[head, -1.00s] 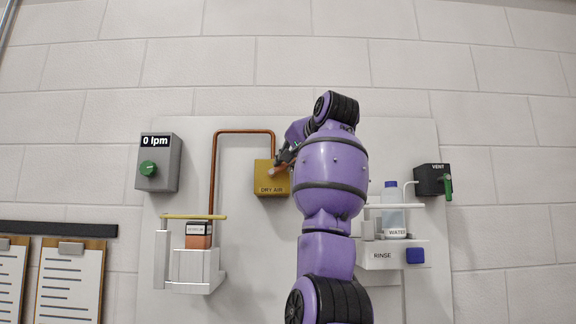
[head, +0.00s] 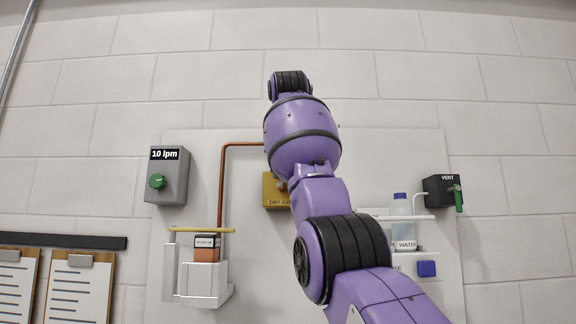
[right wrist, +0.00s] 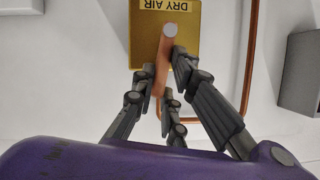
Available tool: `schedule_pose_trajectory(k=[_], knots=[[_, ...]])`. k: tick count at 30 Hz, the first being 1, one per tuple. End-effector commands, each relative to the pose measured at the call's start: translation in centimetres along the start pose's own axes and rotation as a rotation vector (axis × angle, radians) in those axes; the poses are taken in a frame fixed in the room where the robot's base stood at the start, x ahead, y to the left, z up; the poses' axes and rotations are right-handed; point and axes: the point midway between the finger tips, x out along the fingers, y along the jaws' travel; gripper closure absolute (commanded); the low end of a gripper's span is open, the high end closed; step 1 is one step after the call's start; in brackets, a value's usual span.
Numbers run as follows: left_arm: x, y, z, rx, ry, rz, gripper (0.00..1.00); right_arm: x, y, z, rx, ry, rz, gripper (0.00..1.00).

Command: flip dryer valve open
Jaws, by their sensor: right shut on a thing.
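The dryer valve is a yellow box (head: 274,192) marked DRY AIR on the white wall panel, fed by a copper pipe (head: 229,185). In the right wrist view the box (right wrist: 190,48) appears upside down, with its copper-coloured lever (right wrist: 163,62) sticking out toward the camera. My right gripper (right wrist: 161,82) has its dark fingers on both sides of the lever and is shut on it. In the head view my purple right arm hides this gripper and most of the lever. A grey meter (head: 167,176) with a green knob reads 10 lpm. My left gripper is not in view.
A white holder (head: 204,285) with a yellow bar stands below left of the valve. At right are a WATER bottle (head: 402,225), a blue button (head: 427,268) and a black VENT box (head: 441,190) with a green handle. Clipboards (head: 78,290) hang at lower left.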

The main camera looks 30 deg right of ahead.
Motion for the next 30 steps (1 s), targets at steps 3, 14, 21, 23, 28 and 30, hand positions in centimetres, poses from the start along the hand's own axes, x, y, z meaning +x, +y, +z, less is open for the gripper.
schedule_pose_trajectory(k=[3,14,21,23,28,30], knots=[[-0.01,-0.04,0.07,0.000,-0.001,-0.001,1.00,0.09,-0.47,0.16,-0.066,-0.004,0.029,1.00],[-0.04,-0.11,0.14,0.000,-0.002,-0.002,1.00,0.16,-1.09,0.25,-0.168,-0.004,0.070,1.00],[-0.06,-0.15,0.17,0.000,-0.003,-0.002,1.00,0.18,-1.14,0.26,-0.181,-0.003,0.075,1.00],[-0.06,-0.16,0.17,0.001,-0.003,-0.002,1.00,0.18,-1.14,0.26,-0.181,-0.003,0.075,1.00],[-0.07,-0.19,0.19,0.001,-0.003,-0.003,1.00,0.18,-1.15,0.26,-0.181,-0.003,0.074,1.00],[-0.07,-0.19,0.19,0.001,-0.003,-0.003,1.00,0.17,-1.15,0.25,-0.181,-0.003,0.074,0.78]])
